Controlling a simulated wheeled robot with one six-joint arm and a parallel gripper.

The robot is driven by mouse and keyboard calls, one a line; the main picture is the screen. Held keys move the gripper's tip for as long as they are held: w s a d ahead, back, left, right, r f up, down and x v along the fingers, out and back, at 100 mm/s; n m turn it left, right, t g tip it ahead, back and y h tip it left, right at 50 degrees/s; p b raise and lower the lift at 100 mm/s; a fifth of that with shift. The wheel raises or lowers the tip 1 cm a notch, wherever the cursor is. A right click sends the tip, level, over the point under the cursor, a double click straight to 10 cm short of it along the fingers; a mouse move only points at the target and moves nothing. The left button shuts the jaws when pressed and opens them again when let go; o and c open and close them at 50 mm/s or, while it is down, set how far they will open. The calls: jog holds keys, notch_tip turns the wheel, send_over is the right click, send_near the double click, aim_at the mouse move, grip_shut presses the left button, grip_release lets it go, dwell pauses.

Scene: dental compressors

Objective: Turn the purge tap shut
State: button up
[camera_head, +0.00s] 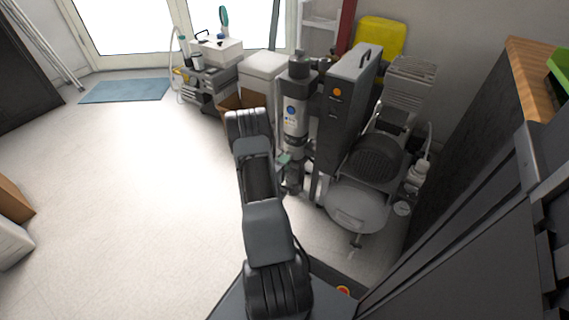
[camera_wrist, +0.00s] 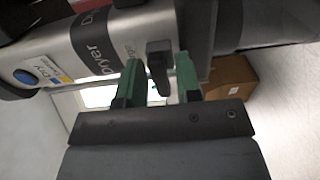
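The purge tap (camera_wrist: 158,56) is a dark lever on the silver dryer column (camera_wrist: 95,50), beside its printed lettering in the wrist view. My gripper (camera_wrist: 158,76) has two green fingers spread apart, one on each side of the lever. Narrow gaps seem to show between lever and fingers; I cannot tell whether either one touches. In the head view the dryer column (camera_head: 294,112) stands upright left of a dark cabinet. A bit of green from my gripper (camera_head: 284,159) shows at its lower part. The tap cannot be made out there.
A dark cabinet (camera_head: 345,110) and the compressor with its tank (camera_head: 357,205) stand right of the column. A cardboard box (camera_wrist: 232,78) lies behind the tap in the wrist view. A white bin (camera_head: 264,82) stands behind.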

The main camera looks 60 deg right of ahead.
jog(key=shift+o, duration=0.6)
jog(key=shift+a, duration=0.1)
jog(key=a+p, duration=0.3)
jog(key=a, duration=1)
jog(key=shift+a, duration=0.35)
